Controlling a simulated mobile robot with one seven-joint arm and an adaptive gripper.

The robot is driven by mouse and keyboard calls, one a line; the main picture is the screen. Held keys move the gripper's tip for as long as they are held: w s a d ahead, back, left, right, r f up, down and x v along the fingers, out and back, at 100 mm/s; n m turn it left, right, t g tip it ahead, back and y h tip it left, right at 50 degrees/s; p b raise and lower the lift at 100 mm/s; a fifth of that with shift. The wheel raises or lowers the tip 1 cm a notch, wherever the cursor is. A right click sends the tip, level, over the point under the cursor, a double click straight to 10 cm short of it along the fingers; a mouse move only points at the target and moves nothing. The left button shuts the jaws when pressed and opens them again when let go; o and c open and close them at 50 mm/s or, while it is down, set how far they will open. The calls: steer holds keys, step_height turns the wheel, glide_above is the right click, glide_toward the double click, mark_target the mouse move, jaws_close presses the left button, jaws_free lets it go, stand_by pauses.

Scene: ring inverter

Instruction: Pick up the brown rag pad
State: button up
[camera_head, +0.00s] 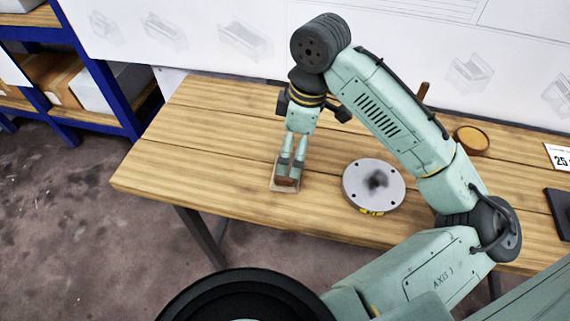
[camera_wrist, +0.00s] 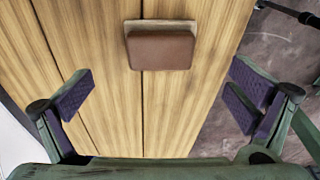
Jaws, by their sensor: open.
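The brown rag pad (camera_wrist: 161,50) lies on the wooden table, a rounded brown block with a paler strip along its far edge in the wrist view. In the head view the pad (camera_head: 285,186) shows near the table's front left edge, partly covered by my fingers. My gripper (camera_head: 291,172) points down over it. In the wrist view my gripper (camera_wrist: 160,95) has its purple-padded fingers wide apart, with nothing between them. The pad appears ahead of the fingers there, roughly centred between them. I cannot tell the exact height of the fingertips over it.
A round grey metal disc (camera_head: 373,186) with a dark centre sits on the table right of the pad. A small round amber-topped container (camera_head: 471,139) stands farther back right. A dark flat object (camera_head: 560,212) lies at the right. The table (camera_head: 190,160) is clear left of the pad.

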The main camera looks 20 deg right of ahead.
steer(key=shift+w+a+f+p, duration=0.1)
steer(key=shift+a+f+p, duration=0.1)
steer(key=shift+f, duration=1)
steer(key=shift+w+a+f+p, duration=0.1)
steer(key=shift+a+f+p, duration=0.05)
steer(key=shift+f, duration=1)
steer(key=shift+w+a+f+p, duration=0.1)
steer(key=shift+a+f+p, duration=0.1)
steer(key=shift+f, duration=1)
steer(key=shift+c, duration=0.4)
steer(key=c, duration=1.3)
steer(key=shift+o, duration=0.2)
steer(key=shift+r, duration=0.1)
steer(key=shift+r, duration=0.5)
step_height(320, 180, up, 2)
steer(key=shift+r+b, duration=0.15)
steer(key=shift+b, duration=0.3)
steer(key=s+d+r+b, duration=0.1)
steer(key=s+b, duration=0.2)
steer(key=s, duration=1.3)
steer(key=shift+d+r, duration=0.25)
steer(key=shift+d, duration=0.15)
